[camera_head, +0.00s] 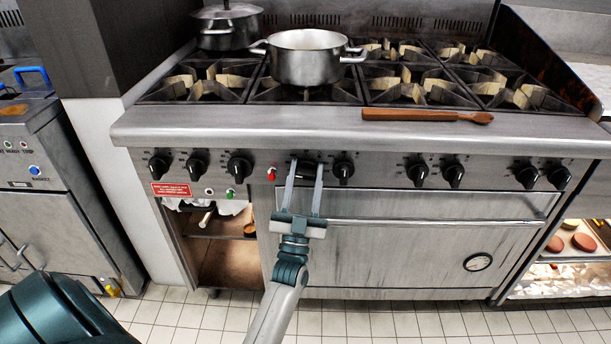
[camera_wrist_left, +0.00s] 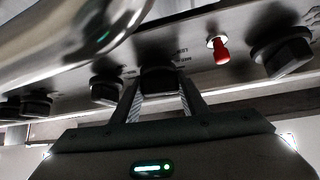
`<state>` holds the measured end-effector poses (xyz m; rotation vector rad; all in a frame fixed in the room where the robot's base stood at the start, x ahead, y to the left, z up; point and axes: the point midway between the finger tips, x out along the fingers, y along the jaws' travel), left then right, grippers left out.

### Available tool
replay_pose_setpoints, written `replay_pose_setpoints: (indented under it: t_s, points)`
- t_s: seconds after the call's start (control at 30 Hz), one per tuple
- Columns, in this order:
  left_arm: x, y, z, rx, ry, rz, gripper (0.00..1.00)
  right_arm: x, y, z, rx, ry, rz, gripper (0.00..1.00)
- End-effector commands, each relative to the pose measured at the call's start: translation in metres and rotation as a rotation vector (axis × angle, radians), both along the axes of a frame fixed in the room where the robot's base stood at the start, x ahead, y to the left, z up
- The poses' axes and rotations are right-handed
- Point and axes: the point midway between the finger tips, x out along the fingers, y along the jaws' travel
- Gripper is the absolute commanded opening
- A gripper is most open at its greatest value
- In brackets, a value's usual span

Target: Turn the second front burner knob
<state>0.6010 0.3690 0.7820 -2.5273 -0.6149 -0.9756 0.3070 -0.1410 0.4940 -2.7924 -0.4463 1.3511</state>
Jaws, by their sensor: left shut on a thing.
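A row of black knobs runs along the front panel of the steel range. My left gripper (camera_head: 304,172) has its two fingers raised to the panel and closed around the black knob (camera_head: 307,165) just right of the red switch (camera_head: 271,174). In the left wrist view the gripper (camera_wrist_left: 160,103) has one finger on each side of that knob (camera_wrist_left: 159,79). The fingers partly cover the knob, so its pointer angle cannot be read. Another black knob (camera_head: 344,170) is close on its right in the head view. My right gripper is not in view.
A steel pot (camera_head: 305,62) stands on a front burner above the gripped knob, and a dark lidded pot (camera_head: 228,28) is behind left. A wooden spoon (camera_head: 425,115) lies on the front ledge. The oven handle (camera_head: 440,222) runs right of the gripper.

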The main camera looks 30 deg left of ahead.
Motion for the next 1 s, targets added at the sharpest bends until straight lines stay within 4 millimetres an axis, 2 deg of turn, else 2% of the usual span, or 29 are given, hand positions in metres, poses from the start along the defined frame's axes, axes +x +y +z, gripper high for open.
replay_pose_setpoints:
  t_s: [0.3, 0.33, 0.4, 0.77, 1.0]
  points:
    - [0.000, 0.000, -0.001, -0.002, 0.004, 0.000, 0.17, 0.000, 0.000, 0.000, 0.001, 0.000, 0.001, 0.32]
    - [0.000, 0.000, -0.001, -0.002, 0.004, 0.000, 0.47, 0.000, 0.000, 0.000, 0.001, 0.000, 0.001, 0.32]
    - [0.000, 0.000, -0.001, -0.001, 0.003, 0.000, 0.58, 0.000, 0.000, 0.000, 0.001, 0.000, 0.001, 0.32]
    - [-0.001, 0.000, -0.002, 0.000, 0.001, 0.001, 0.58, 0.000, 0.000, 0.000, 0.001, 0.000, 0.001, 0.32]
    - [-0.012, -0.005, -0.015, 0.000, 0.003, 0.001, 0.58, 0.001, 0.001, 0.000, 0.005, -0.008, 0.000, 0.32]
